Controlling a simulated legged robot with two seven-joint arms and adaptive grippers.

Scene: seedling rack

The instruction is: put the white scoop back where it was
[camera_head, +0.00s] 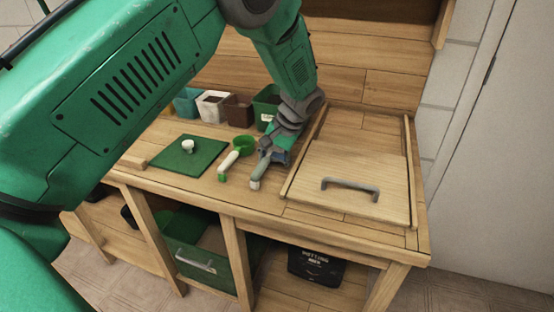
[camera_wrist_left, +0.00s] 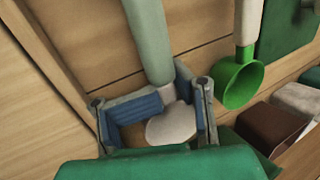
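The white scoop (camera_wrist_left: 172,123) has a white bowl and a grey-green handle. In the head view its handle (camera_head: 261,167) points to the front of the bench, low over or on the wood; I cannot tell if it touches. My left gripper (camera_head: 277,152) reaches down over its bowl end and hides the bowl there. In the left wrist view, the blue-padded fingers of my left gripper (camera_wrist_left: 170,92) close in on both sides of the scoop's neck, with the bowl between them and the palm. My right gripper is not in view.
A green scoop (camera_head: 243,145) with a white handle lies close on the left. Behind are several pots, including a white one (camera_head: 211,106) and a brown one (camera_head: 238,111). A green mat (camera_head: 178,158) lies left. A wooden lid (camera_head: 330,168) with a grey handle is right.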

